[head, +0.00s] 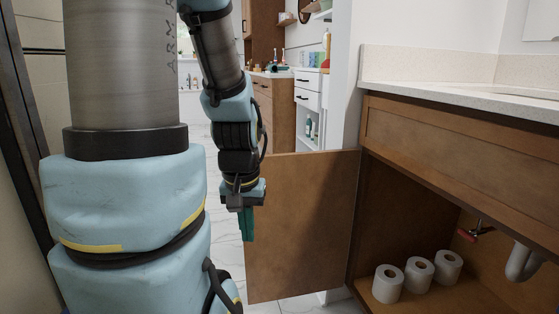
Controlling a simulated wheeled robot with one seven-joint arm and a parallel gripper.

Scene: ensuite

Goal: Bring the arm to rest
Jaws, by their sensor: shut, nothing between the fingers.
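My gripper (247,224) hangs at the end of my arm, fingers pointing down, in the middle of the head view. It is shut and holds nothing. It is in front of or beside the left edge of an open brown cabinet door (305,220); I cannot tell whether it touches the door. My arm's large links fill the left of the view and hide much of what is behind them.
The open vanity cabinet (460,130) stands at the right, with a pale countertop (430,80) on top. Inside are three toilet rolls (419,275) and a drain pipe (522,262). A wooden drawer unit (275,110) and white shelves (308,100) stand further back. Pale tiled floor shows behind.

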